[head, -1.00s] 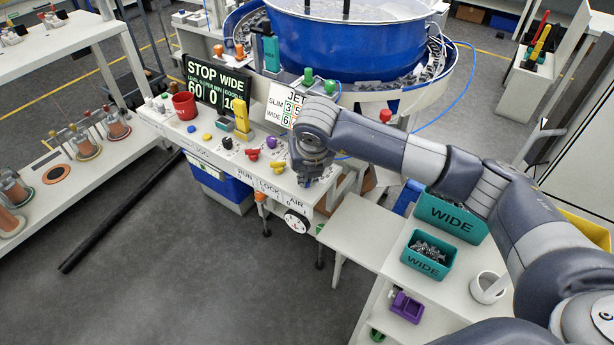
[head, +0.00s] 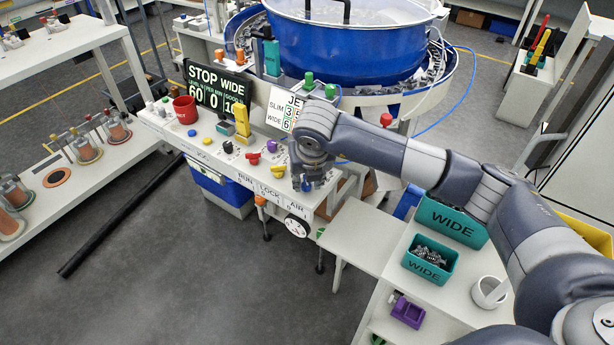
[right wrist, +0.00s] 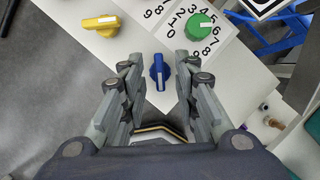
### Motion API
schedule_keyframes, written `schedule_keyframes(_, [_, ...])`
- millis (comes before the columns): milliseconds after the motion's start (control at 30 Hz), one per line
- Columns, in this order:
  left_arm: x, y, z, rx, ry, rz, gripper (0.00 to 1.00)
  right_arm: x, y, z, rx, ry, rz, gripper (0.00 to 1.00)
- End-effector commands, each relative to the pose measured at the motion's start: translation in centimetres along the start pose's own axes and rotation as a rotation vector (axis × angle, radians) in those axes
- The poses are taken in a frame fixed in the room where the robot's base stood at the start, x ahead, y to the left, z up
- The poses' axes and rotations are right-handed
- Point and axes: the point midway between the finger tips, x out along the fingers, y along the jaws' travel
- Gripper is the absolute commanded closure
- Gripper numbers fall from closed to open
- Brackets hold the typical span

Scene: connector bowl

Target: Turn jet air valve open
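The air valve is a blue knob (right wrist: 159,72) on the white panel, with a long handle lying up-and-down in the right wrist view. My right gripper (right wrist: 156,68) is open, its two fingers on either side of the knob with gaps showing. In the head view my right gripper (head: 310,182) points down over the panel's right end, just behind the AIR label (head: 296,206). It hides most of the knob there. I cannot tell from the label which setting the handle is at. My left gripper is in neither view.
A yellow knob (right wrist: 102,23) and a green dial (right wrist: 200,27) with numbers lie close beside the blue knob. A red knob (head: 253,158) and a purple knob (head: 272,146) are farther left. Teal WIDE bins (head: 430,258) stand on the right shelf.

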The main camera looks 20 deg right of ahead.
Motion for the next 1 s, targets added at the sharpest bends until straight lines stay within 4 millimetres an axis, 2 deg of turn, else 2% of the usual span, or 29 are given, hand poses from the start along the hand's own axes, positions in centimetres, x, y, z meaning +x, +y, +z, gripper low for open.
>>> schedule_keyframes(167, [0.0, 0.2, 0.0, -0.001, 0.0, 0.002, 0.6, -2.1, 0.0, 0.1, 0.0, -0.005, 0.002, 0.72])
schedule_keyframes(400, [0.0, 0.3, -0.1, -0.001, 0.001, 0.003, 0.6, -7.3, 0.1, 0.2, -0.001, -0.007, 0.003, 0.72])
schedule_keyframes(600, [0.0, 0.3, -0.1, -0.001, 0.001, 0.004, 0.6, -10.6, 0.0, 0.1, 0.001, -0.004, 0.002, 0.72])
schedule_keyframes(767, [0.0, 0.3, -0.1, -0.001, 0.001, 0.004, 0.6, -11.8, 0.0, 0.1, 0.0, -0.001, 0.0, 0.72])
schedule_keyframes(1000, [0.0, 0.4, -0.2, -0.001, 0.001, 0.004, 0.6, -11.9, 0.0, 0.0, 0.001, -0.001, 0.0, 0.72])
